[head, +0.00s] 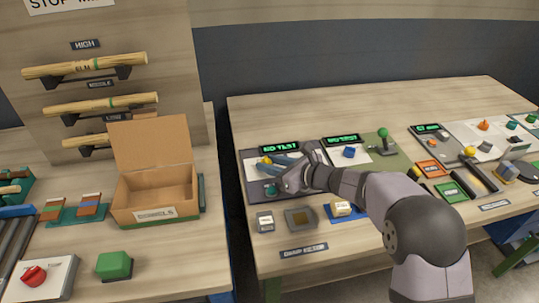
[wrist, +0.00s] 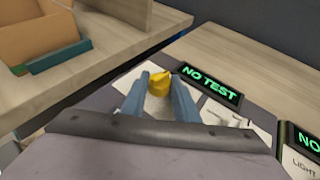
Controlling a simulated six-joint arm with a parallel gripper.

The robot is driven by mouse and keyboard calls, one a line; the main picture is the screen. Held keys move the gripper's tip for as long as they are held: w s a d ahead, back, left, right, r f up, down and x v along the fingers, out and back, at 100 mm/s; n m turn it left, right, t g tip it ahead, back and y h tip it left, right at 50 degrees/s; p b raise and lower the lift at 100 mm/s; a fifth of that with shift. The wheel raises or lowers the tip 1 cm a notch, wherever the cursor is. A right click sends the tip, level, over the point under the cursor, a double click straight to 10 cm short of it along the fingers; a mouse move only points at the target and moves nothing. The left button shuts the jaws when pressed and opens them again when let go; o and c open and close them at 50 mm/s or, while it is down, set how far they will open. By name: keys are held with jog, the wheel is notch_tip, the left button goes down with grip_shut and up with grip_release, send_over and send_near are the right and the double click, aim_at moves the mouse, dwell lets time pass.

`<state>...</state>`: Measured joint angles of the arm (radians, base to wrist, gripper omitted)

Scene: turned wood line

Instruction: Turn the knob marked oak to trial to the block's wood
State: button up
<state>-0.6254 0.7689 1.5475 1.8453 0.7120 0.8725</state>
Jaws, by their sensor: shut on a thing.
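My gripper (head: 279,163) reaches to the left station of the right-hand bench. In the wrist view its two blue fingers (wrist: 160,100) stand either side of a yellow knob (wrist: 161,82) and are shut on it. The knob (head: 265,160) also shows in the head view, partly covered by the fingers. A display behind it (wrist: 208,86) reads NO TEST in green. The knob's label and dial marks are hidden or too small to read. A wood block (head: 342,208) with a pale label sits on a blue pad; its word cannot be read.
A second NO TEST display (head: 343,140) with a blue knob (head: 349,152) stands to the right, beside a green joystick (head: 383,132). A teal knob (head: 271,190) is just in front of my gripper. An open dowels box (head: 154,215) stands on the left bench.

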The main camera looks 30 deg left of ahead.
jog(key=n+g+p, duration=0.1)
jog(key=g, duration=0.1)
jog(key=n+g+p, duration=0.1)
jog(key=n, duration=0.1)
jog(key=shift+w+g, duration=0.3)
jog(key=shift+g, duration=0.1)
jog(key=shift+n+g, duration=0.6)
jog(key=shift+w+n+g, duration=0.1)
jog(key=shift+n+g, duration=0.5)
jog(key=shift+g, duration=0.1)
jog(key=o, duration=1.1)
jog(key=shift+c, duration=0.2)
jog(key=b+v, duration=0.1)
jog(key=v, duration=0.5)
jog(key=shift+w+d+r+b, duration=0.15)
jog(key=shift+d+r+b, duration=0.1)
jog(key=shift+d+b, duration=0.05)
jog(key=shift+d+r, duration=0.1)
jog(key=shift+d, duration=0.1)
